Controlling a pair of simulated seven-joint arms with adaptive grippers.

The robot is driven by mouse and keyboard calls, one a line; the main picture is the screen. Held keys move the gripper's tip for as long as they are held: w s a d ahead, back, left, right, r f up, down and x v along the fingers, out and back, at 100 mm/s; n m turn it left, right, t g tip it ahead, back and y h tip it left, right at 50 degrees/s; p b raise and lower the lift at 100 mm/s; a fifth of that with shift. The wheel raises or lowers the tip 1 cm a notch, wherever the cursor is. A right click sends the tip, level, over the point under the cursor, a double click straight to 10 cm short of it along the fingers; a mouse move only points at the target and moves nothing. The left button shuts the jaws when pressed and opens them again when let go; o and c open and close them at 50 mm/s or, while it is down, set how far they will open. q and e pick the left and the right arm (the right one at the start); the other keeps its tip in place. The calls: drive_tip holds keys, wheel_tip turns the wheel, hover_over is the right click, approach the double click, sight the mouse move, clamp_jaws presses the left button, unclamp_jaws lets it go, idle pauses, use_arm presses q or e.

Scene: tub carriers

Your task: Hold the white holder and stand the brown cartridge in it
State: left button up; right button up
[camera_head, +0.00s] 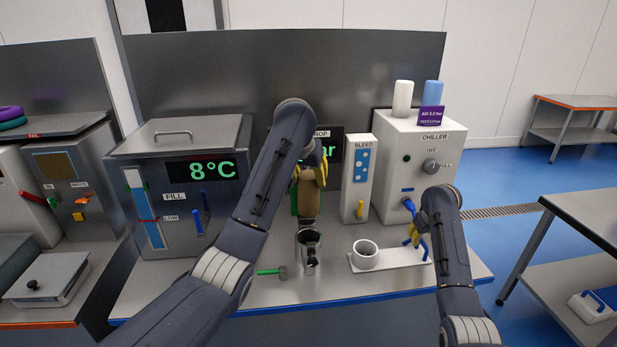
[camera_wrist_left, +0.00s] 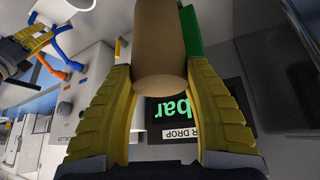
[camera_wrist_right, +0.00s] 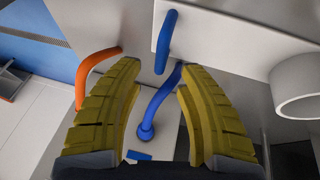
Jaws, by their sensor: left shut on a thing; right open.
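The brown cartridge (camera_head: 309,205) is held upright above the worktop by my left gripper (camera_head: 312,174). In the left wrist view the yellow fingers (camera_wrist_left: 160,95) are shut on the cartridge (camera_wrist_left: 160,45). A green strip (camera_wrist_left: 191,32) runs along its side. The white holder (camera_head: 400,258) lies on the worktop, a flat plate with an empty-looking round cup (camera_head: 365,252) at its left and a blue handle (camera_head: 424,248) at its right end. My right gripper (camera_head: 414,236) is open by the handle. The handle (camera_wrist_right: 167,40) lies beyond the open fingertips (camera_wrist_right: 160,80) in the right wrist view.
The chiller (camera_head: 415,150) has blue (camera_wrist_right: 155,105) and orange (camera_wrist_right: 92,75) pipes close to my right gripper. The bleed box (camera_head: 357,180) stands behind the holder.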

sight(422, 240)
drive_tip(key=shift+x, duration=1.9)
clamp_jaws()
drive_tip(key=shift+f, duration=0.1)
unclamp_jaws()
clamp_jaws()
